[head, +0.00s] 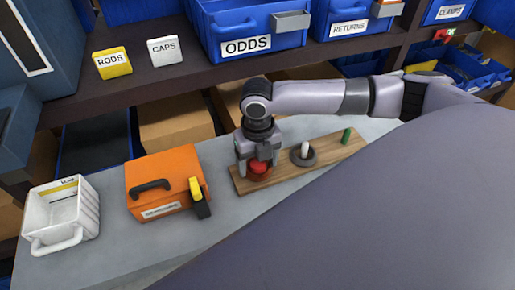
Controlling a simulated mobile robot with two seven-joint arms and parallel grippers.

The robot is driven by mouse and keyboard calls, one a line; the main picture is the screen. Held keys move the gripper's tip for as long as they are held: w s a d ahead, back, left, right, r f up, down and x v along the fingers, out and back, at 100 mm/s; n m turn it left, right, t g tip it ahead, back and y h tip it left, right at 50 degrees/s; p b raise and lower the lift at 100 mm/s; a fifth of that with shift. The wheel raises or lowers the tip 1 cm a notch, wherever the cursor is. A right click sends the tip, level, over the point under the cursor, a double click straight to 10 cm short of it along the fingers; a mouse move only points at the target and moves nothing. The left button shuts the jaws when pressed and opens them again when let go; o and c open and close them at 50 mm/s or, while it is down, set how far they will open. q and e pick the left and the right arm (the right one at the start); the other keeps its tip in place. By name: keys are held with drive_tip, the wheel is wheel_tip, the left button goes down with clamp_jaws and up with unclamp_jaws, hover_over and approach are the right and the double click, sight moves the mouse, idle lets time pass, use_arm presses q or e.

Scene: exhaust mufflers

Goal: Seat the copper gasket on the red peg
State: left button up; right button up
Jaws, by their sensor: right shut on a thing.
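The wooden board (318,166) lies on the grey bench and carries a row of pegs. My right gripper (257,170) points down over the left end of the board, at the red peg (259,166). It is shut on a small reddish-brown ring, which looks like the copper gasket (257,178), low around the red peg. The fingers hide much of both, so I cannot tell if the ring rests on the board. A dark grey ring (303,159) lies around the white peg (305,149). The green peg (347,135) is bare. My left gripper is out of view.
An orange case (160,170) with a black handle and a yellow-and-black clip stands left of the board. A white basket (62,215) stands at the far left. A shelf with blue bins (245,30) runs behind. The bench front is clear.

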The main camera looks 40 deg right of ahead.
drive_tip(key=shift+f, duration=0.35)
drive_tip(key=o, duration=1.1)
drive_tip(key=shift+c, duration=0.2)
drive_tip(key=shift+r, duration=3.6)
